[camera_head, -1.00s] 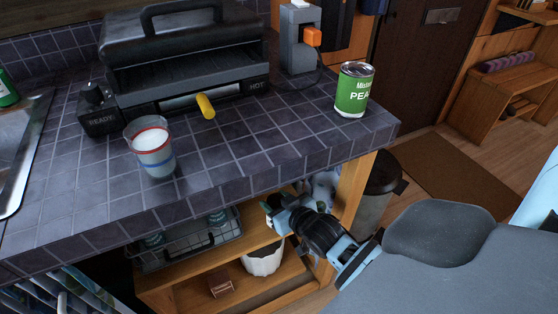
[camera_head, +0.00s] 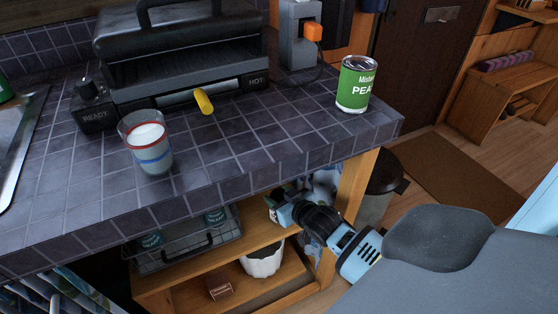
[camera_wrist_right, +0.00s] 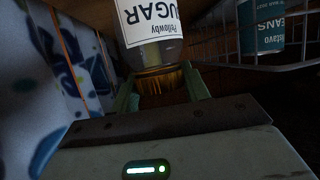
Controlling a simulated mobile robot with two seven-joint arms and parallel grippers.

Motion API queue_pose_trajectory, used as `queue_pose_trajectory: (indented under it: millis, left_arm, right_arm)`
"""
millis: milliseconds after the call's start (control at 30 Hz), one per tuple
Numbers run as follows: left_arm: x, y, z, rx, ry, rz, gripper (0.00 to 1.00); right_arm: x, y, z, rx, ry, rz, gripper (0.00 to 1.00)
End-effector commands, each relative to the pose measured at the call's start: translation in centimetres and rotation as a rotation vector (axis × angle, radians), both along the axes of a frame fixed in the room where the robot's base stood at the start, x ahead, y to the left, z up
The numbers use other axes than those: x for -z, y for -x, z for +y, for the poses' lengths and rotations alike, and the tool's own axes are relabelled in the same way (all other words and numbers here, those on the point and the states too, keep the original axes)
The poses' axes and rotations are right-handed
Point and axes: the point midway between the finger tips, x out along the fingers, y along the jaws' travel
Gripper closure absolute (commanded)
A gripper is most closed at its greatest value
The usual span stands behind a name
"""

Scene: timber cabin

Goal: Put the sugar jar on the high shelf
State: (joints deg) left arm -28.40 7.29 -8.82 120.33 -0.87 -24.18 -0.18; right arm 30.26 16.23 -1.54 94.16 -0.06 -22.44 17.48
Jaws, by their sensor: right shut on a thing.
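The sugar jar (camera_wrist_right: 151,27) shows in the right wrist view with its white SUGAR label upside down. My right gripper (camera_wrist_right: 163,88) is shut on its brownish end, one greenish finger on each side. In the head view my right gripper (camera_head: 279,208) reaches under the counter edge, over the upper wooden shelf board (camera_head: 252,242). The jar is mostly hidden there, so I cannot tell whether it touches the board. My left gripper is not in view.
A wire basket (camera_head: 190,254) with teal cans stands left on the upper board; a can (camera_wrist_right: 262,25) shows close by in the wrist view. A blue-patterned surface (camera_wrist_right: 62,85) is left there. A white pot (camera_head: 263,262) and brown box (camera_head: 220,287) are below. The tiled counter (camera_head: 240,150) overhangs.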

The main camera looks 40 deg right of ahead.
Motion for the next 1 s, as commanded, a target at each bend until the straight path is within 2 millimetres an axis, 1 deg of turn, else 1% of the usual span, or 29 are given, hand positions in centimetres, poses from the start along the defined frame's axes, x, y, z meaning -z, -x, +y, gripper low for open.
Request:
queue_pose_trajectory:
  millis: [200, 233, 400, 667, 767, 867, 1000]
  left_arm:
    - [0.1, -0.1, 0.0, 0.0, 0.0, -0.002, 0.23]
    - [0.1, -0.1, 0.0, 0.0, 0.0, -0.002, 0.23]
    - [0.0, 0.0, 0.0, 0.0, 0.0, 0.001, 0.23]
    - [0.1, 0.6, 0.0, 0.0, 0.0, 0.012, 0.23]
    - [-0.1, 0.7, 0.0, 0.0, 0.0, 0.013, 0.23]
    - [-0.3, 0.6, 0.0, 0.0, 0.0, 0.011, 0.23]
    - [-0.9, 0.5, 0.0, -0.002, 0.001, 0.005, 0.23]
  right_arm:
    - [0.2, 0.0, 0.0, 0.0, -0.001, 0.0, 0.91]
    - [0.3, 0.0, 0.0, 0.0, -0.001, 0.001, 0.53]
    - [0.2, 0.0, 0.0, 0.0, -0.001, 0.0, 0.32]
    - [0.2, 0.0, 0.0, 0.0, 0.0, 0.0, 0.32]
    - [-0.2, 0.1, 0.0, 0.0, 0.0, -0.001, 0.32]
    - [-0.6, 1.1, 0.1, -0.001, -0.001, 0.0, 0.32]
    - [-1.6, 3.4, 0.2, 0.0, -0.001, 0.001, 0.32]
